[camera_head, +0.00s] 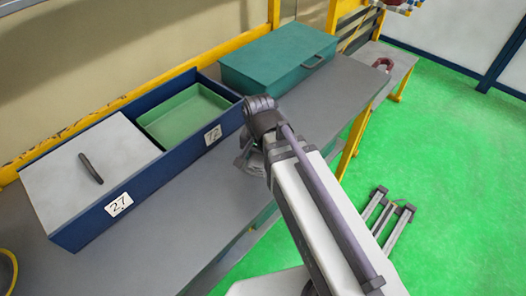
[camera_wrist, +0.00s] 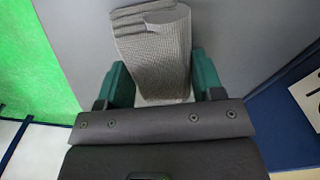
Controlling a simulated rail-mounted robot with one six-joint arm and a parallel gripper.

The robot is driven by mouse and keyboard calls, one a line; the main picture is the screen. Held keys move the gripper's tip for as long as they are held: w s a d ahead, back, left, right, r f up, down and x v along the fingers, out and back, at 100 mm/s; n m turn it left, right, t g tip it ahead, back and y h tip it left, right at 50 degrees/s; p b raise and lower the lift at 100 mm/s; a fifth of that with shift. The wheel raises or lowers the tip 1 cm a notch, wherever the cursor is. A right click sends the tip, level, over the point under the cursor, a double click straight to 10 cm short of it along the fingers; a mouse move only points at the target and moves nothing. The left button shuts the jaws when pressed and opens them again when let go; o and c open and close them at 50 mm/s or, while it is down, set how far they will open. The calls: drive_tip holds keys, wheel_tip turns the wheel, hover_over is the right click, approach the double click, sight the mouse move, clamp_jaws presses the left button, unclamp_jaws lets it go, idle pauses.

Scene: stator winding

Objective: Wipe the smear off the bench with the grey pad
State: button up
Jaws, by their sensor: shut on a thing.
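The grey pad (camera_wrist: 155,55), ribbed and folded-looking, sits between the two teal fingers of my gripper (camera_wrist: 162,82) in the wrist view. My gripper is shut on it. The pad is over the grey bench top (camera_wrist: 230,35); I cannot tell whether it touches the surface. In the head view the bench (camera_head: 330,95) runs from lower left to upper right. My gripper (camera_head: 248,160) is there in front of the blue bin, mostly hidden by my arm. I see no smear in either view; my arm and the pad hide part of the bench.
A blue two-part bin (camera_head: 135,190) stands along the back, its left part under a grey lid (camera_head: 88,170), its right part holding a green tray (camera_head: 185,118). A closed teal box (camera_head: 275,55) stands beyond. The front strip is largely clear.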

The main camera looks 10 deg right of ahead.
sight(252, 161)
drive_tip(key=shift+s+a+f, duration=0.1)
drive_tip(key=shift+s+a, duration=0.45)
drive_tip(key=shift+a, duration=0.15)
drive_tip(key=shift+s+a+f, duration=0.1)
drive_tip(key=shift+s+a, duration=0.4)
drive_tip(key=shift+a, duration=0.2)
drive_tip(key=shift+w+r, duration=0.1)
drive_tip(key=shift+r, duration=0.05)
drive_tip(key=shift+w+d, duration=0.5)
drive_tip(key=shift+d, duration=0.25)
drive_tip(key=shift+w+d, duration=0.45)
drive_tip(key=shift+d, duration=0.25)
drive_tip(key=shift+w+d, duration=0.7)
drive_tip(key=shift+d, duration=0.25)
drive_tip(key=shift+w+d, duration=0.65)
drive_tip(key=shift+d, duration=0.35)
drive_tip(key=shift+w+d, duration=0.7)
drive_tip(key=shift+d, duration=0.25)
wheel_tip(252, 161, up, 6)
drive_tip(key=p, duration=0.5)
drive_tip(key=shift+p, duration=0.35)
